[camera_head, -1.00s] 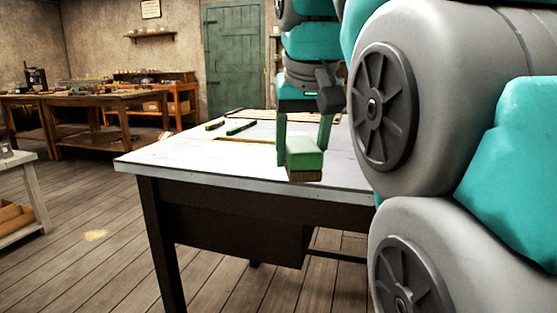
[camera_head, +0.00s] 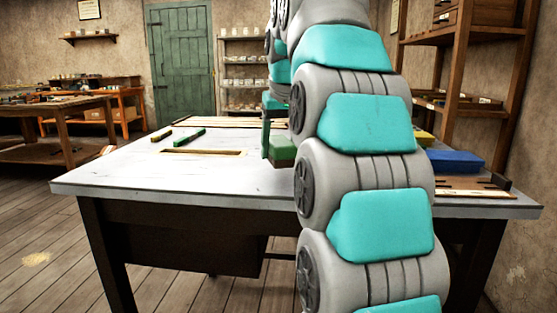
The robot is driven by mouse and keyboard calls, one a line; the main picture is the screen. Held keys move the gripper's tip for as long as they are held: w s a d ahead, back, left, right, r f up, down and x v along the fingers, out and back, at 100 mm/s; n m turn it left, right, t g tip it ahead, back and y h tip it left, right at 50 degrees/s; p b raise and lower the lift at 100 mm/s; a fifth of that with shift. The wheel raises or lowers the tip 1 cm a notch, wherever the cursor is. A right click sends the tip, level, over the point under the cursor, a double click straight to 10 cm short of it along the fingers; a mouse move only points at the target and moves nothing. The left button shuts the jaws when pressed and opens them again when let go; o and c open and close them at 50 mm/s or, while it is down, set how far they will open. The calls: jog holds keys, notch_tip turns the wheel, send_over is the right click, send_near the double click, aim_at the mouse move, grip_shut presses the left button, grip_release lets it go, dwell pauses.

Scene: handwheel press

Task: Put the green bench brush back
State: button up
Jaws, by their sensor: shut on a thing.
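The green bench brush (camera_head: 282,151) is held at the end of my arm, above the white-topped table. Its green block shows with a dark lower edge, and its right part is hidden behind my arm. My gripper (camera_head: 272,141) is shut on it. One green finger shows on the left of the brush; the other is hidden by my arm. I cannot tell how high the brush is above the tabletop. The table (camera_head: 120,178) has a wood-edged rectangular recess (camera_head: 202,152) to the left of the brush.
At the table's right are a blue block (camera_head: 455,161), a yellow item (camera_head: 424,138) and a wooden tray (camera_head: 470,193). Shelving (camera_head: 460,90) stands behind on the right. The front-left tabletop is clear.

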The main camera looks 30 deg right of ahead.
aim_at(279, 163)
jog(key=shift+s+f, duration=0.1)
jog(key=shift+f, duration=1.6)
jog(key=shift+f, duration=0.15)
jog(key=o, duration=1.3)
jog(key=shift+r, duration=0.2)
